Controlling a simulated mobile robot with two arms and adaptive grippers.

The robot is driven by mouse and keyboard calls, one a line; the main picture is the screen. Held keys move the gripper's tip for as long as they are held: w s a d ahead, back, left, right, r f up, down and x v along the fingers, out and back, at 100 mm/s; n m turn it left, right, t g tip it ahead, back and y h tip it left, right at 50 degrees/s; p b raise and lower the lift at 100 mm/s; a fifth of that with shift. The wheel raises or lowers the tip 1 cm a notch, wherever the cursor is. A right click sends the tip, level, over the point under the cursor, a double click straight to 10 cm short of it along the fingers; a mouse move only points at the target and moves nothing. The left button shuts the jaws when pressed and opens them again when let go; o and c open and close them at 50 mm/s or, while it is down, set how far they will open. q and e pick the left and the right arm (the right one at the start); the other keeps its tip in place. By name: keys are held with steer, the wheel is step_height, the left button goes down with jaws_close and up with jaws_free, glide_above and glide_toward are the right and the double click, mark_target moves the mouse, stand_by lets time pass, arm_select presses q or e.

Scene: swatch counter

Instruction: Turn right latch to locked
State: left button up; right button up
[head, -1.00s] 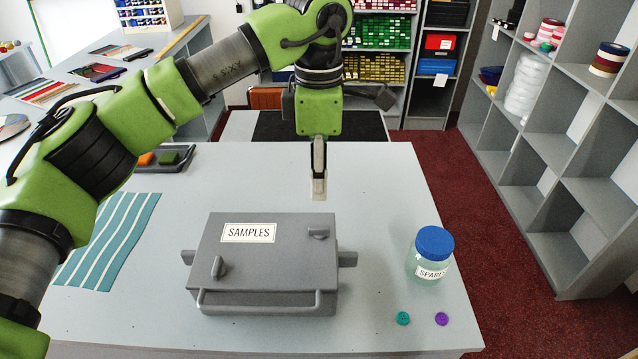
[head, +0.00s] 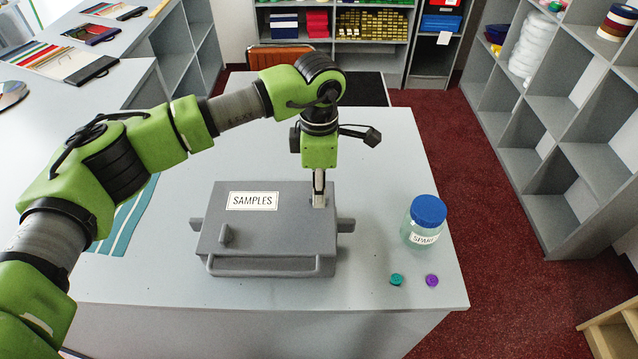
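A grey case (head: 279,236) labelled SAMPLES lies closed on the counter, its handle (head: 265,268) at the front. The left latch (head: 225,236) is a small upright-looking grey knob on the lid. The right latch sits near the lid's back right corner, mostly hidden behind my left gripper (head: 319,203). My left gripper points down with its fingertips at that latch. The fingers look close together, but I cannot tell whether they grip the latch. My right gripper is not in view.
A jar (head: 424,221) with a blue lid stands right of the case. A teal button (head: 396,279) and a purple button (head: 432,280) lie in front of it. A striped teal cloth (head: 128,219) lies to the left. The counter (head: 390,160) behind the jar is clear.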

arm_select(q)
steer(key=shift+s+f, duration=0.1)
steer(key=shift+f, duration=0.4)
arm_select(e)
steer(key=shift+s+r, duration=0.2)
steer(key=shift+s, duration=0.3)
arm_select(q)
jaws_close()
steer(key=shift+f, duration=0.1)
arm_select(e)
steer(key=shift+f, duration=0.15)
